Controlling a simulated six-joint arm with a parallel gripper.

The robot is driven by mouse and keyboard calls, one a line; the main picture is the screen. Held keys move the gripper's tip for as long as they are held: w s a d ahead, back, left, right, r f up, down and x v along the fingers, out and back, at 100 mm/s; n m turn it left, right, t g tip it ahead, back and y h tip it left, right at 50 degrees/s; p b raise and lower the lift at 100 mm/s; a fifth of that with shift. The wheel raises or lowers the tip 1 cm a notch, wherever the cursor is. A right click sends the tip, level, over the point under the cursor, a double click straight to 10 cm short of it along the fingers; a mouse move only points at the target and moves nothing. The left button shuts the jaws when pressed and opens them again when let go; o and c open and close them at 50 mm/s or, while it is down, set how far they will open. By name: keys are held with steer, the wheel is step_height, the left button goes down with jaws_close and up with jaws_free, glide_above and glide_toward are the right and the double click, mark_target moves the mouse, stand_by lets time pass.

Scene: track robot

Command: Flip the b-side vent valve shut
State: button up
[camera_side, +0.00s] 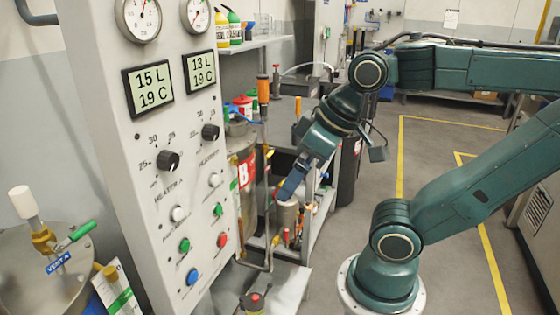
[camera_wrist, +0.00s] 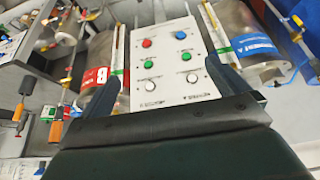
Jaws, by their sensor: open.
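The B-side tank (camera_side: 242,152), with a red "B" label, stands behind the control panel in the side view. It also shows in the wrist view (camera_wrist: 95,58), left of the panel. I cannot make out a vent valve on it for sure, nor its handle position. The A-side vent valve, tagged "VENT A" (camera_side: 58,262), has a green handle (camera_side: 80,233) at lower left. My gripper (camera_side: 288,190) is in front of the lower shelf, right of the B tank in the side view. In the wrist view its two fingers (camera_wrist: 162,70) are apart with nothing between them.
The control panel (camera_side: 150,190) carries gauges, displays, knobs and buttons; it also fills the middle of the wrist view (camera_wrist: 168,60). Thin pipes (camera_side: 265,200) run beside the B tank. A shelf (camera_side: 255,42) holds bottles. Open floor (camera_side: 430,150) lies behind my arm.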

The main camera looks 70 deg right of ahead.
steer(key=shift+w, duration=0.1)
steer(key=c, duration=0.7)
steer(key=shift+w+d+r, duration=0.1)
steer(key=shift+w+r, duration=0.2)
steer(key=shift+w, duration=0.1)
steer(key=c, duration=0.7)
steer(key=shift+w+d+r+m, duration=0.15)
steer(key=shift+w+r+m, duration=0.15)
steer(key=shift+w, duration=0.2)
steer(key=shift+w+d+r+m, duration=0.2)
steer(key=shift+w+r, duration=0.1)
steer(key=shift+w, duration=0.15)
steer(key=c, duration=0.7)
steer(key=shift+m, duration=0.8)
steer(key=w, duration=0.1)
steer(key=w+d+r, duration=0.1)
steer(key=w, duration=0.1)
steer(key=w+d+r, duration=0.1)
steer(key=shift+w+r, duration=0.15)
jaws_close()
steer(key=w+d+r+m+t, duration=0.1)
steer(key=w+d+m, duration=0.2)
steer(key=d, duration=1)
steer(key=w+d+r+m, duration=0.2)
steer(key=w+d+m, duration=0.2)
steer(key=w+d, duration=0.4)
steer(key=d, duration=0.5)
steer(key=shift+d+r+t+h, duration=0.2)
steer(key=shift+t+h, duration=0.1)
steer(key=shift+t, duration=0.1)
